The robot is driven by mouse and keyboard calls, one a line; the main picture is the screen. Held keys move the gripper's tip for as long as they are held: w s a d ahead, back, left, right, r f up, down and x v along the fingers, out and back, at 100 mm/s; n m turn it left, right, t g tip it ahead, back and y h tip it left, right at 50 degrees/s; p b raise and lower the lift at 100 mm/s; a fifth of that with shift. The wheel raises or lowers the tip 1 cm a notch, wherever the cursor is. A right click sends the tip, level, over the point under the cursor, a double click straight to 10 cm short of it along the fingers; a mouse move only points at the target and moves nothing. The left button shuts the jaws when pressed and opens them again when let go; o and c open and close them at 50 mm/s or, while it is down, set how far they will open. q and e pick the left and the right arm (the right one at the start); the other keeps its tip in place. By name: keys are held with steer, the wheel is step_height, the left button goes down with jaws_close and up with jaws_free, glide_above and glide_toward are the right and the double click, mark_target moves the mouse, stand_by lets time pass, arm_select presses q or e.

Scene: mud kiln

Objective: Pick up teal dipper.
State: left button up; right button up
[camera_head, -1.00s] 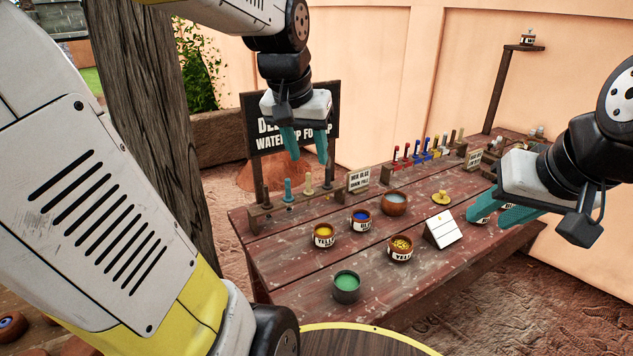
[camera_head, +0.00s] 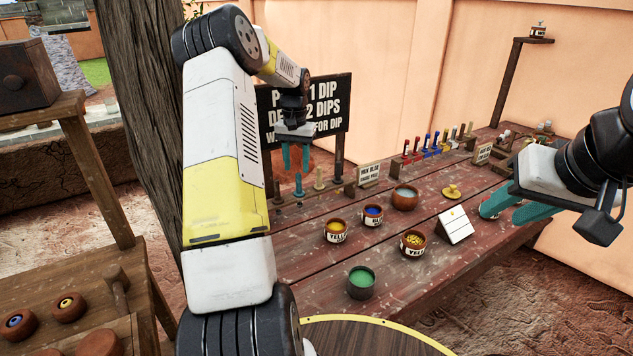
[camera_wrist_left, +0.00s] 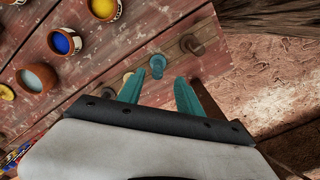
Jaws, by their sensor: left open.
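The teal dipper (camera_head: 299,187) stands upright at the left end of the table, with another dipper beside it. In the left wrist view the teal dipper (camera_wrist_left: 156,62) shows from above, its round top close to the tip of the left finger. My left gripper (camera_head: 294,168) is open and empty, its teal fingers pointing down just above and slightly left of the dipper in the head view. Whether a finger touches it, I cannot tell. My right gripper (camera_head: 500,212) looks open and empty over the right part of the table.
Cups of yellow (camera_head: 336,231), blue (camera_head: 373,215) and green (camera_head: 361,282) paint stand on the table, with a wooden bowl (camera_head: 404,197) behind. A dark sign (camera_head: 330,105) stands behind the left gripper. A brown dipper (camera_wrist_left: 192,45) stands near the teal one.

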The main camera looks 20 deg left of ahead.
mark_target(299, 192)
arm_select(q)
steer(key=f, duration=0.7)
steer(key=shift+w+d+f, duration=0.1)
steer(key=shift+d+f, duration=0.1)
steer(key=shift+f, duration=0.15)
jaws_close()
